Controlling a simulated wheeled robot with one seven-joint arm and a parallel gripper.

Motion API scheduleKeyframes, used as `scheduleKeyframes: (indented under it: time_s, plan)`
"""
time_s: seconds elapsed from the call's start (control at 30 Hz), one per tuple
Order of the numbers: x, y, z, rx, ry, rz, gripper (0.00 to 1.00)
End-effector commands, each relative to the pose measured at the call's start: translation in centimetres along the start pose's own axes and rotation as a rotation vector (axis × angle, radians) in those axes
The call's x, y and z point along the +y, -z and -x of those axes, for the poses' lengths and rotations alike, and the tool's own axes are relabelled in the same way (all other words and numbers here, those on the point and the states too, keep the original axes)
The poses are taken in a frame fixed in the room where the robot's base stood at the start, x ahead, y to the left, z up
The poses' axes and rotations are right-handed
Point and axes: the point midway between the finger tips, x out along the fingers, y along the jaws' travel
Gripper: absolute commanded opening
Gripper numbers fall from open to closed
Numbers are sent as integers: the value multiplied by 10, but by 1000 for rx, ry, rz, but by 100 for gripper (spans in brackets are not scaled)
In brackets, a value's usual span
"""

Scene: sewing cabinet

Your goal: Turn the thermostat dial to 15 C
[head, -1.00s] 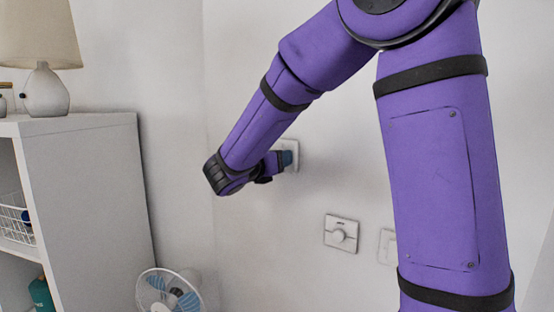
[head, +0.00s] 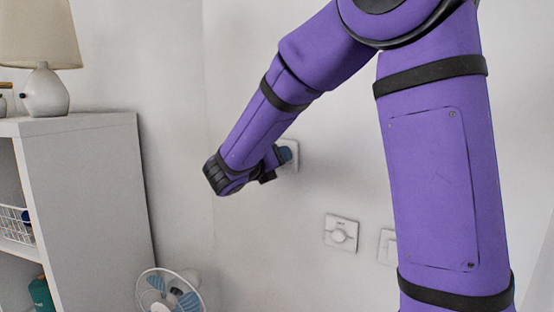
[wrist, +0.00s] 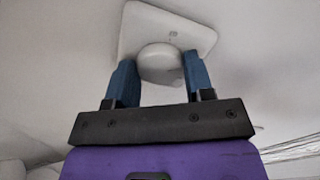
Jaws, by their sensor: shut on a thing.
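The thermostat is a white square plate (wrist: 195,32) with a round white dial (wrist: 160,63), seen close up in the wrist view. In the head view the plate (head: 292,160) is on the wall, partly hidden by my gripper. My gripper (wrist: 159,72) has one blue finger on each side of the dial and is shut on it. In the head view the gripper (head: 282,156) reaches the wall at the plate. A small mark shows on the plate above the dial, but no temperature numbers are legible.
Lower on the wall are a white plate with a round knob (head: 341,232) and another white plate (head: 387,247), partly behind my arm. A white shelf unit (head: 85,190) with a lamp (head: 44,92) stands at the left. A fan (head: 170,291) stands low beside it.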

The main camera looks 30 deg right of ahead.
Motion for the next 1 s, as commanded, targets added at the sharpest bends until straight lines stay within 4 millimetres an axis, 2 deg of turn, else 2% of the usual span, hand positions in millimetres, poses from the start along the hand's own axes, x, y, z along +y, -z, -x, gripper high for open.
scheduleKeyframes:
  time_s: [0.17,0.2,0.3,0.67,0.77,1.0]
  plan:
    - [0,0,0,0,-1,0,25]
    - [0,0,0,0,-1,0,55]
    - [0,0,0,0,-1,0,74]
    - [1,0,6,-1,-2,-1,74]
    - [1,0,18,-1,-3,-1,74]
    - [1,0,64,-2,-5,-1,74]
